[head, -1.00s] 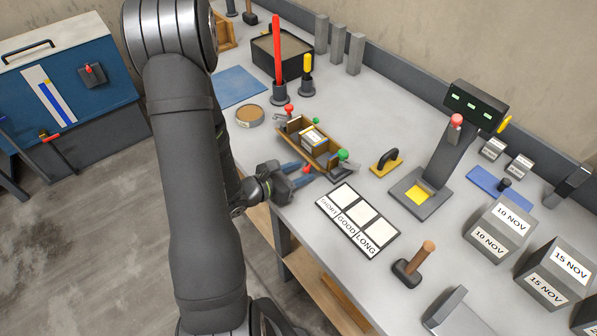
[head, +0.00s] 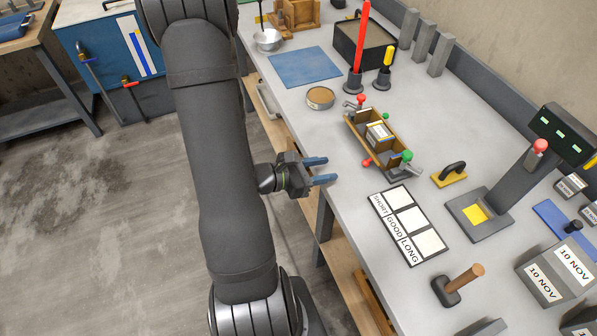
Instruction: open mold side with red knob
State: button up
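The wooden mold (head: 385,141) lies on the grey bench, with a labelled block (head: 378,133) inside it. One red knob (head: 367,162) is on its near left side. Another red knob (head: 361,99) is at its far end, and a green knob (head: 407,156) is at its near right end. My gripper (head: 326,170) is open, its two blue fingers pointing right toward the mold. It is at the bench's front edge, left of the near red knob and apart from it, with nothing between the fingers.
A round tan dish (head: 320,97) and a blue mat (head: 304,68) lie beyond my gripper. A SHORT/GOOD/LONG board (head: 410,222) lies right of it. A hammer (head: 458,284) and a yellow-based float (head: 450,176) are farther right. Bare bench lies between my gripper and the mold.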

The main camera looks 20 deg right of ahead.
jog(key=v, duration=0.6)
jog(key=shift+a, duration=0.25)
jog(key=m+g+y, duration=0.2)
jog(key=y, duration=0.4)
send_near(364, 162)
jog(key=x, duration=0.8)
jog(key=shift+d, duration=0.1)
dwell(0.4)
jog(key=shift+f, duration=0.1)
grip_shut()
